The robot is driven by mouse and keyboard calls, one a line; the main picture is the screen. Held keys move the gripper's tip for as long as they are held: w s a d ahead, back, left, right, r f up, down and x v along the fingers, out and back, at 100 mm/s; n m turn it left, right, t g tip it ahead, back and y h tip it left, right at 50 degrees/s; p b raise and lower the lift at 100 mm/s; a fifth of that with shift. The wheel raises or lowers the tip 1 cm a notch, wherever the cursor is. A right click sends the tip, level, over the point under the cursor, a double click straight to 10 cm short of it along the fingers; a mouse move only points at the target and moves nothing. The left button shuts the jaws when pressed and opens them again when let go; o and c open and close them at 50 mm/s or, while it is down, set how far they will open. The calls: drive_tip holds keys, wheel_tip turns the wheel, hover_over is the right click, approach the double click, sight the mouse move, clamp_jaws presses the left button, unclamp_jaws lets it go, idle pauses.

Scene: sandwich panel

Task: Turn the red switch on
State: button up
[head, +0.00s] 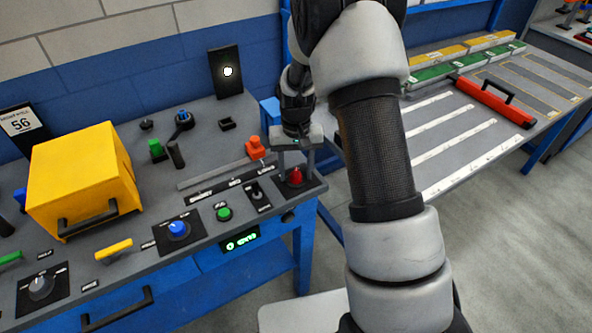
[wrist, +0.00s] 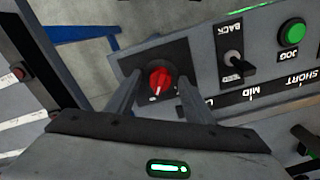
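The red switch (head: 295,178) is a rotary knob on a dark square plate at the right end of the grey panel. In the wrist view the red switch (wrist: 160,79) shows a pale pointer line on its face, and the markings around it are too small to read. My gripper (head: 296,172) is over the switch, pointing down. In the wrist view my gripper (wrist: 158,85) is open, with one finger on each side of the knob and a gap visible to each. Nothing is held.
A toggle switch (wrist: 234,62) and a green button (wrist: 291,32) sit beside the red switch. A slider with an orange handle (head: 255,148) is just behind it. A blue knob (head: 178,229) and a yellow box (head: 83,180) are farther left. A workbench (head: 440,165) stands at right.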

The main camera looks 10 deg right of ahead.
sight(296, 172)
wheel_tip(296, 172, up, 17)
drive_tip(key=p, duration=0.1)
drive_tip(key=shift+r, duration=0.2)
idle(0.4)
